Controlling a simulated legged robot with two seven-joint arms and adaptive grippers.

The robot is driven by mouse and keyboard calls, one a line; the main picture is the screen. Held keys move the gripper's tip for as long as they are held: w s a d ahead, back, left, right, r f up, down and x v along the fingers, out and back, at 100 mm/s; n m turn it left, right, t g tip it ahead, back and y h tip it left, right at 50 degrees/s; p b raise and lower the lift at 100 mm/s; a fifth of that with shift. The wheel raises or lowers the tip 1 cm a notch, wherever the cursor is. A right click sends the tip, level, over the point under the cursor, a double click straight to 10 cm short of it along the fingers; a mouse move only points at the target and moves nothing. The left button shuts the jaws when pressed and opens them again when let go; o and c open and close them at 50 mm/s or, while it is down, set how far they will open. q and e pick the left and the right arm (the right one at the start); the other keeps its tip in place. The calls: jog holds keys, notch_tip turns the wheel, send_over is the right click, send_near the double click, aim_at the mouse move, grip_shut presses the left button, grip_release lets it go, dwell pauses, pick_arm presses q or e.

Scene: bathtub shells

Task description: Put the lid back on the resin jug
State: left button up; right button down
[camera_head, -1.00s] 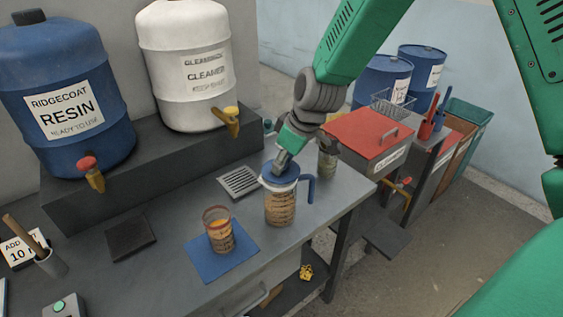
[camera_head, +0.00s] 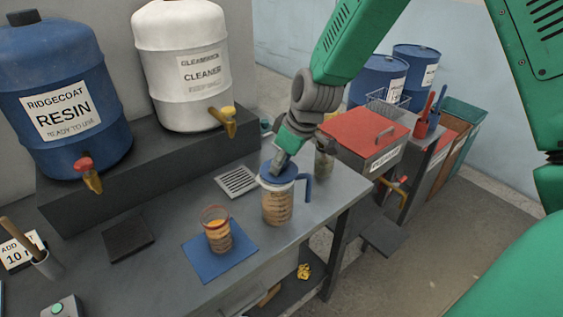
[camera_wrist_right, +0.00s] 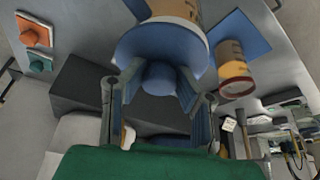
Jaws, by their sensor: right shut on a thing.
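The resin jug (camera_head: 277,208) stands upright on the grey bench, with tan contents, a printed scale and a blue handle (camera_head: 308,188) on its right. The blue lid (camera_head: 275,178) is at the jug's mouth; whether it is fully seated I cannot tell. My right gripper (camera_head: 283,160) comes from above and is shut on the lid's knob. In the right wrist view the fingers (camera_wrist_right: 159,105) stand either side of the round blue knob (camera_wrist_right: 159,76), with the lid's disc (camera_wrist_right: 135,45) against the jug (camera_wrist_right: 178,10). My left gripper is not in view.
A small cup of amber liquid (camera_head: 217,238) stands on a blue mat (camera_head: 205,263) left of the jug. A drain grate (camera_head: 237,181) lies behind. The blue resin drum (camera_head: 62,100) and white cleaner drum (camera_head: 182,65) stand on a raised shelf. A red-lidded bin (camera_head: 360,133) is at right.

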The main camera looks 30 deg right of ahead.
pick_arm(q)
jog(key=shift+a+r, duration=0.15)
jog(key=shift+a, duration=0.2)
pick_arm(e)
jog(key=shift+a+r, duration=0.15)
jog(key=shift+a, duration=0.45)
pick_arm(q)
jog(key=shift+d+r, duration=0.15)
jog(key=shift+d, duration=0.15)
pick_arm(e)
jog(key=shift+d, duration=0.15)
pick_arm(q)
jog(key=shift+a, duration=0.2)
pick_arm(e)
jog(key=c, duration=1.2)
grip_release()
jog(key=shift+a, duration=0.25)
jog(key=o, duration=0.5)
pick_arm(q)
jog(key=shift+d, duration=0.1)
pick_arm(e)
jog(key=shift+d, duration=0.1)
pick_arm(q)
jog(key=shift+p, duration=0.35)
